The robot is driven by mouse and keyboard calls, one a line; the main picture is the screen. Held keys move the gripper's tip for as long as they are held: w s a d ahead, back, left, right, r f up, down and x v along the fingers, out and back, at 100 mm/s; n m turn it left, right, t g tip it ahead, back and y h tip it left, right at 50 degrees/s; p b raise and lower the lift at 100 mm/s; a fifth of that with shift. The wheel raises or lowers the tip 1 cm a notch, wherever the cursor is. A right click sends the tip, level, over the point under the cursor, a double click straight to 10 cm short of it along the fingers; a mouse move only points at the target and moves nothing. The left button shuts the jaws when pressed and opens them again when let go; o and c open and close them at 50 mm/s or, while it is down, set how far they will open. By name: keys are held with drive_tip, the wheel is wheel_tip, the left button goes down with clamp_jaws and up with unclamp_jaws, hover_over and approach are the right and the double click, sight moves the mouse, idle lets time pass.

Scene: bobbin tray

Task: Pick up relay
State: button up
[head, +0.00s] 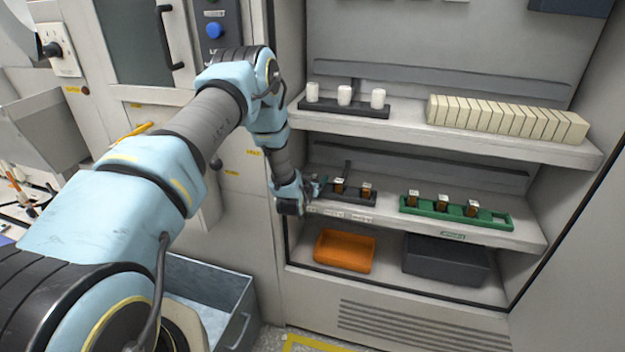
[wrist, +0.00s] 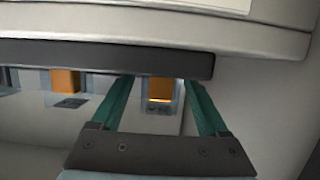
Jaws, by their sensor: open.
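In the wrist view my gripper (wrist: 160,82) is open, with its two green fingers apart. An orange-brown relay (wrist: 161,88) shows in the gap between them, with space on both sides. A second relay (wrist: 66,82) is further left. Both stand at a dark tray (wrist: 100,57). In the head view my gripper (head: 319,186) is at the left end of the dark tray (head: 352,199) on the lower shelf. Two relays there, one (head: 339,186) nearer the gripper and one (head: 366,189) at the right, are visible. The gripper covers the tray's left end.
A green tray (head: 490,222) with three similar relays stands to the right on the same shelf. The upper shelf (head: 420,137) above holds white cylinders (head: 344,95) and a row of cream blocks (head: 505,117). An orange bin (head: 344,251) and a dark box (head: 446,263) sit below.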

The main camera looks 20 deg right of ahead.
drive_tip(key=shift+w+d+f, duration=0.2)
drive_tip(key=shift+w+d, duration=0.15)
drive_tip(key=shift+c, duration=0.4)
clamp_jaws()
